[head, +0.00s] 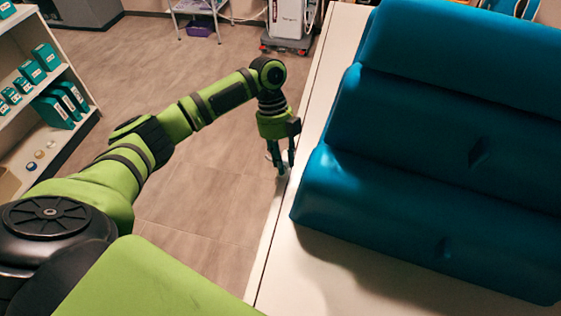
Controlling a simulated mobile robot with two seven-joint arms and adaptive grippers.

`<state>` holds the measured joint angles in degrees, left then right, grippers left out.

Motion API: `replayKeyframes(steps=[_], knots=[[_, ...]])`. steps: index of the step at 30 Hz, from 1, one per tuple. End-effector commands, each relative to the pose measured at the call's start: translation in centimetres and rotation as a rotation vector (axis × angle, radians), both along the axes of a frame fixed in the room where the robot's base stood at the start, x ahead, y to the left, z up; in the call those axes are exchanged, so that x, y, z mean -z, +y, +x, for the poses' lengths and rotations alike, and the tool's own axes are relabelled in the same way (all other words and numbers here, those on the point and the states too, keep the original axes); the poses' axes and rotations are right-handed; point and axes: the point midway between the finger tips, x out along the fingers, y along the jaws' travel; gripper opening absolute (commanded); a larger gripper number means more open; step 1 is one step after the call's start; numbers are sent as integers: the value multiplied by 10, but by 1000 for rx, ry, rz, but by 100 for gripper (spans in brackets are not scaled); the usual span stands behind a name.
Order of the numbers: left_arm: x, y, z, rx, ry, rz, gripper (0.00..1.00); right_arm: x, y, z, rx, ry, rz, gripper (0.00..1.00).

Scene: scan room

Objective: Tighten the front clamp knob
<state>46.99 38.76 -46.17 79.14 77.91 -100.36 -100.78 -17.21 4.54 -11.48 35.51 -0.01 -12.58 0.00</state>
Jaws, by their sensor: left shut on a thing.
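My left gripper (281,163) points down at the left edge of the white table (312,262). Its fingers are shut on a small pale thing at the table edge, which looks like the front clamp knob (283,172). The fingers hide most of the knob, and I cannot make out its shape or how far it is turned. The clamp body cannot be told apart from the table edge. My right gripper is not in view.
Large blue cushions (430,150) cover most of the table, right of my left gripper. A shelf (45,82) with teal boxes stands at the left. A wheeled white unit (288,22) and a trolley (197,8) stand at the back. The floor between is clear.

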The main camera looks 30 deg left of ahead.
Motion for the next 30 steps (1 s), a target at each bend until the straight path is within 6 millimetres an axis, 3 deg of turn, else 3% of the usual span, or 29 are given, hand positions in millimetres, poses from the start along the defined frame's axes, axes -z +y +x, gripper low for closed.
replayKeyframes(steps=[15,30], knots=[[0,-8,1,455,-4,-12,0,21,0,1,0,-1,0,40],[1,-8,0,639,-2,-12,0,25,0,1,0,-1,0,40]])
